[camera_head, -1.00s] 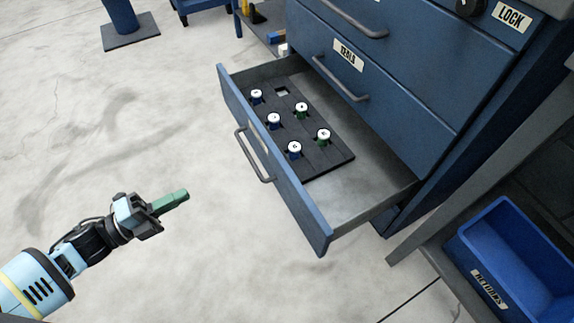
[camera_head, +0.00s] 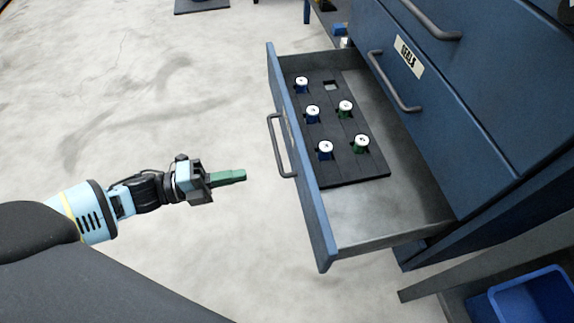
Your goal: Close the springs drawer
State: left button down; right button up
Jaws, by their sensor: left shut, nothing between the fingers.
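The springs drawer (camera_head: 325,230) is the lowest drawer of the blue cabinet, and it stands pulled out. Its label is not readable from here. Its grey bar handle (camera_head: 279,147) is on the front panel, facing left. Inside lies a dark tray (camera_head: 350,178) holding several white-topped blue and green cylinders, with one empty square slot. My left gripper (camera_head: 240,176) has green fingers that are shut and empty. It points right, toward the drawer front, to the left of the handle with a clear gap. My right gripper is not in view.
The blue cabinet (camera_head: 470,130) has a shut drawer labelled SEALS (camera_head: 408,55) above the open one. A blue bin (camera_head: 530,300) sits at the lower right by a grey bench leg. The pale floor (camera_head: 130,110) left of the drawer is clear.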

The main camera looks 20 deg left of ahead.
aim_at(300, 164)
pick_arm(q)
jog(key=b+x, duration=0.3)
jog(key=x, duration=0.7)
jog(key=shift+w+d, duration=0.5)
jog(key=shift+d, duration=0.15)
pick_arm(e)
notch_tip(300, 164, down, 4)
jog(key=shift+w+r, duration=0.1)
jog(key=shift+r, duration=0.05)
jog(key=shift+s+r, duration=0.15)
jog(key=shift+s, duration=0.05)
